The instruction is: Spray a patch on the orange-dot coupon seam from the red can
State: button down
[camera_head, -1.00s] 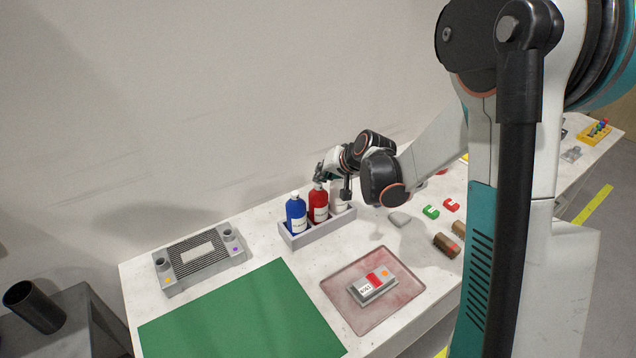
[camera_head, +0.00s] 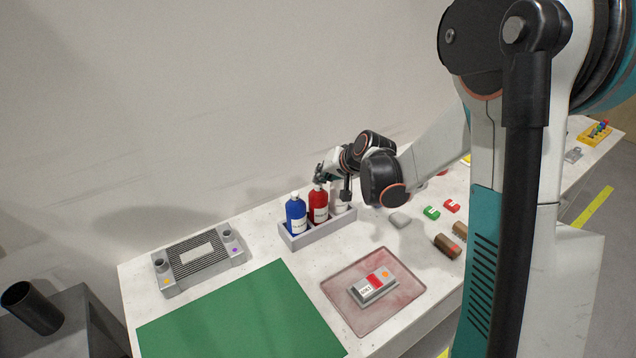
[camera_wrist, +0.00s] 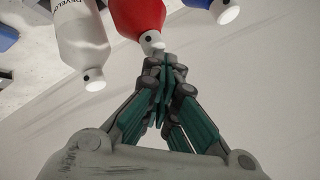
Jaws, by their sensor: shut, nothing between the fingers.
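The red can (camera_head: 318,205) stands upright in the middle of a grey rack, between a blue can (camera_head: 296,213) and a white one. My gripper (camera_head: 319,172) is at the top of the red can, with its fingers together and nothing between them. In the wrist view the closed fingertips (camera_wrist: 164,62) are at or just beside the white nozzle of the red can (camera_wrist: 137,14); I cannot tell whether they touch. The coupon (camera_head: 373,288) lies on a reddish stained mat (camera_head: 345,312); it is grey with a red block, a white label and an orange dot (camera_head: 385,273).
The grey rack (camera_head: 305,241) holds the cans; the white can (camera_wrist: 82,40) is beside the red one. A green mat (camera_head: 240,315) and a slotted grey fixture (camera_head: 200,262) lie left. Red and green clips (camera_head: 432,213) and brown cylinders (camera_head: 446,244) lie right.

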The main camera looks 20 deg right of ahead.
aim_at(321, 185)
jog(key=shift+r, duration=0.15)
jog(key=shift+r+p, duration=1.75)
jog(key=shift+r, duration=1.15)
jog(key=shift+s+a+r, duration=0.1)
jog(key=shift+s+r, duration=0.1)
jog(key=shift+s, duration=0.1)
jog(key=s+a+r+n+g+h+b, duration=0.1)
jog(key=s+r+b, duration=0.15)
jog(key=s, duration=0.65)
jog(key=s+a+r+n+h+b, duration=0.1)
jog(key=s+r+b, duration=0.15)
jog(key=s, duration=0.65)
jog(key=s+f+n+h+b, duration=0.1)
jog(key=s+f+b, duration=0.1)
jog(key=s, duration=0.5)
jog(key=s+d+f+n+b, duration=0.1)
jog(key=s+f+b, duration=0.1)
jog(key=s, duration=0.6)
jog(key=shift+s+d+f+h, duration=0.2)
jog(key=shift+f+h, duration=0.1)
jog(key=shift+h, duration=0.1)
